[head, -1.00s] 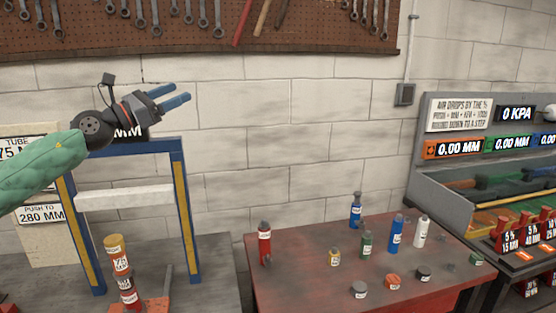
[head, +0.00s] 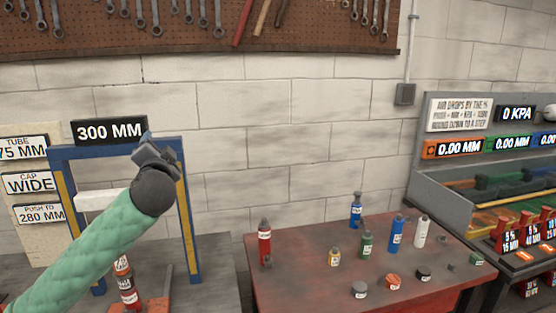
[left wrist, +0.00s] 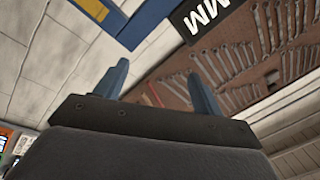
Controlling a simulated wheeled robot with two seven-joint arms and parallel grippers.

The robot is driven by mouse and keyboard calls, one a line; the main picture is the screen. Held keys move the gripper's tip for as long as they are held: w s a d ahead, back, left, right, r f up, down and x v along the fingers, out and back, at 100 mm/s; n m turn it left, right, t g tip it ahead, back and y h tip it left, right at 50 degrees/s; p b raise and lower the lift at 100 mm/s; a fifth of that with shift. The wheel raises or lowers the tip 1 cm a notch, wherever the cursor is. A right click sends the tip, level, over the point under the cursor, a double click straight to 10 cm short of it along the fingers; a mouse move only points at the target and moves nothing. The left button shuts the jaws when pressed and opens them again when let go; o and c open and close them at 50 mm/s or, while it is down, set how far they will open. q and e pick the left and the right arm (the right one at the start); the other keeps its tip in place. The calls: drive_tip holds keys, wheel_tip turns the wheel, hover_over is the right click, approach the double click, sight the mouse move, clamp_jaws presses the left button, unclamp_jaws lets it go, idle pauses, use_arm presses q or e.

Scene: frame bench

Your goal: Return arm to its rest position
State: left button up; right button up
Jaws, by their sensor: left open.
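My left arm, in a green sleeve, comes in from the lower left of the head view. Its gripper (head: 158,152) is in front of the blue and yellow press frame (head: 187,215), below and right of the 300 MM sign (head: 109,131). The wrist hides most of the gripper there. In the left wrist view the two blue fingers (left wrist: 158,90) stand apart with nothing between them, so the gripper is open and empty. That view also shows part of the sign (left wrist: 205,15). My right gripper is not in view.
A stack of small cylinders (head: 127,285) stands on an orange base at the frame, partly behind my arm. A red table (head: 310,290) holds several bottles and caps. A gauge panel (head: 460,115) stands at the right. The wall between is clear.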

use_arm(q)
drive_tip(key=s+d+f+n+g+h, duration=0.1)
drive_tip(key=s+d+f+g+h, duration=0.15)
drive_tip(key=s+f, duration=0.7)
drive_tip(key=s+d+f+n+g+h, duration=0.15)
drive_tip(key=d+f+g, duration=0.25)
drive_tip(key=f, duration=1.2)
drive_tip(key=s+d+f+n+g+h, duration=0.15)
drive_tip(key=s+d+f+g, duration=0.35)
drive_tip(key=f, duration=0.7)
drive_tip(key=s+d+f+g+h, duration=0.1)
drive_tip(key=s+f+g, duration=0.1)
drive_tip(key=s+f, duration=1)
drive_tip(key=s+d+f+n+g, duration=0.1)
drive_tip(key=s+f+g, duration=0.2)
drive_tip(key=s+f, duration=0.9)
drive_tip(key=s, duration=0.7)
drive_tip(key=shift+s+d+g+h, duration=0.2)
drive_tip(key=shift+s+g+h, duration=0.05)
drive_tip(key=shift+g+h, duration=0.1)
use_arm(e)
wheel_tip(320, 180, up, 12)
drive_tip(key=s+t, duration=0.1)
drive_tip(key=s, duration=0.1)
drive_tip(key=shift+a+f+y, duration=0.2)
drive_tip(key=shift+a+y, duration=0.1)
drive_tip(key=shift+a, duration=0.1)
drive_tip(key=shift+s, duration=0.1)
